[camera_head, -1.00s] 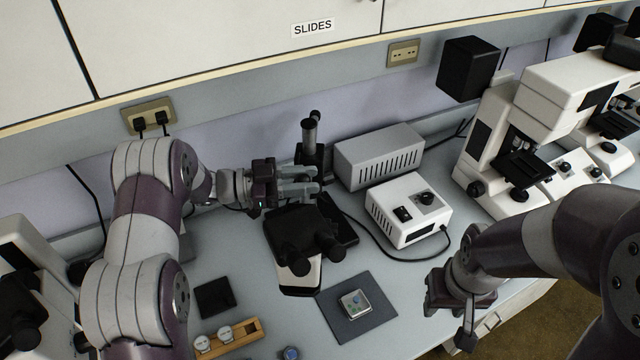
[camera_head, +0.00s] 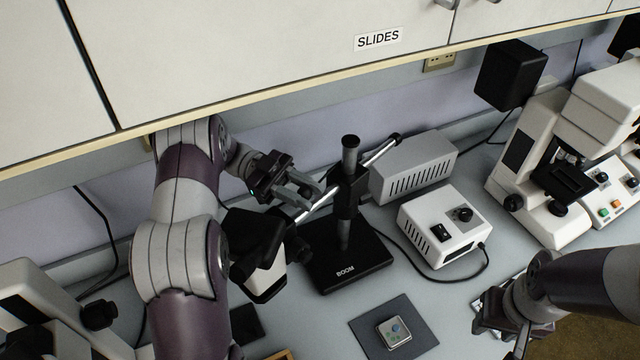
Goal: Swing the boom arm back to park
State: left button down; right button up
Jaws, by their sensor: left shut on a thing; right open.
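The boom stand has a black base (camera_head: 345,265) labelled BOOM and a dark upright post (camera_head: 349,160). Its silver boom arm (camera_head: 380,151) runs slantwise through the clamp on the post. The black and white microscope head (camera_head: 262,250) hangs at the arm's lower left end, left of the base. My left gripper (camera_head: 312,196) is shut on the boom arm just left of the post. The exact contact of the fingers is partly hidden. My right gripper (camera_head: 497,318) is open and empty at the lower right, over the bench's front edge, away from the stand.
A grey vented box (camera_head: 413,165) stands behind the post, close to the arm's far end. A white control box (camera_head: 440,225) with a cable is to the right. A small device lies on a dark mat (camera_head: 415,335) in front. A large white microscope (camera_head: 560,160) stands at right.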

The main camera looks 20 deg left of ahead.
pick_arm(q)
jog(key=shift+w+a+g, duration=0.1)
jog(key=shift+a+g, duration=0.05)
jog(key=shift+g, duration=0.15)
jog(key=c, duration=0.8)
grip_release()
